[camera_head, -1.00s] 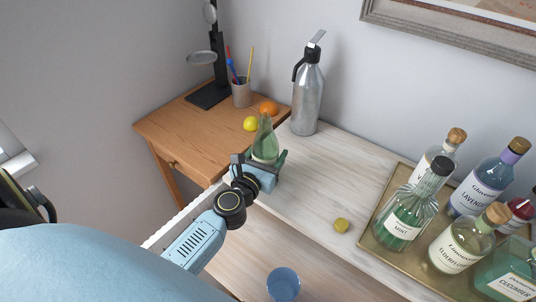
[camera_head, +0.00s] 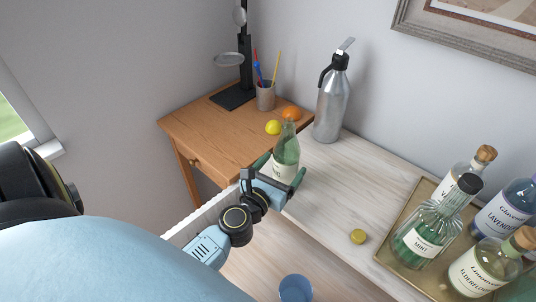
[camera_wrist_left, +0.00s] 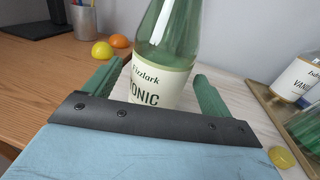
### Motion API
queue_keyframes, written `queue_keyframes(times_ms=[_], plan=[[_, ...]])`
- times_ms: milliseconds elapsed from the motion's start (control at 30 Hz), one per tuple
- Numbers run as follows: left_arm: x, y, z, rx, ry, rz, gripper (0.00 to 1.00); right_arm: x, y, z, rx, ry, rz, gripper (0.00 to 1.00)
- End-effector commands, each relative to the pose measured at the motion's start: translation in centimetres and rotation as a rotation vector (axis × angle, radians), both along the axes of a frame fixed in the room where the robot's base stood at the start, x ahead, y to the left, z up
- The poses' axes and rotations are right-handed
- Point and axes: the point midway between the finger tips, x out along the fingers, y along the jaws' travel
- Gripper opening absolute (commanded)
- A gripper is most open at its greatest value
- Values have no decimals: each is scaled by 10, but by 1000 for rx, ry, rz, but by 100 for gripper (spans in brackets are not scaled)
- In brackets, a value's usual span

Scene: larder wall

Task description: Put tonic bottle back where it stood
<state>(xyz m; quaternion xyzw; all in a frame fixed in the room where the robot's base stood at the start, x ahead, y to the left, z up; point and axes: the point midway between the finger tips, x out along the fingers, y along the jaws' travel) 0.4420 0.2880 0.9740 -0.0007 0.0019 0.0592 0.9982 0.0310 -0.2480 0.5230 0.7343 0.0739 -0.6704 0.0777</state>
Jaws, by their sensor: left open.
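The tonic bottle (camera_head: 286,152), green glass with a cream label, stands upright on the pale counter (camera_head: 340,180) near its left end. It also shows in the left wrist view (camera_wrist_left: 165,60), where the label reads TONIC. My left gripper (camera_head: 282,174) is open, with one green finger on each side of the bottle. In the wrist view both fingers (camera_wrist_left: 155,90) look spread, with gaps between them and the glass. My right gripper is not in view.
A steel flask (camera_head: 331,105) stands behind the bottle. A lemon (camera_head: 273,127) and an orange (camera_head: 291,113) lie on the wooden table (camera_head: 210,137). A yellow-green cap (camera_head: 357,236) lies on the counter. A brass tray (camera_head: 392,241) holds several bottles. A blue cup (camera_head: 296,288) sits below.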

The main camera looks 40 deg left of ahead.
Motion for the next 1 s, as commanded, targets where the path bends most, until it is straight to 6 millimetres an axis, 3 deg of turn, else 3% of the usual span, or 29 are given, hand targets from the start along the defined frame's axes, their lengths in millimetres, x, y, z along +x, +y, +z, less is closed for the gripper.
queue_keyframes(times_ms=[200, 400, 1000], plan=[[-45, -5, -3, 0, 3, 0, 84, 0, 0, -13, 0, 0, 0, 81], [-70, -8, -2, 1, 2, 0, 84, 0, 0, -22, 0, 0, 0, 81], [-78, -9, 0, 1, 0, 0, 84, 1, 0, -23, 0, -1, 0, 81]])
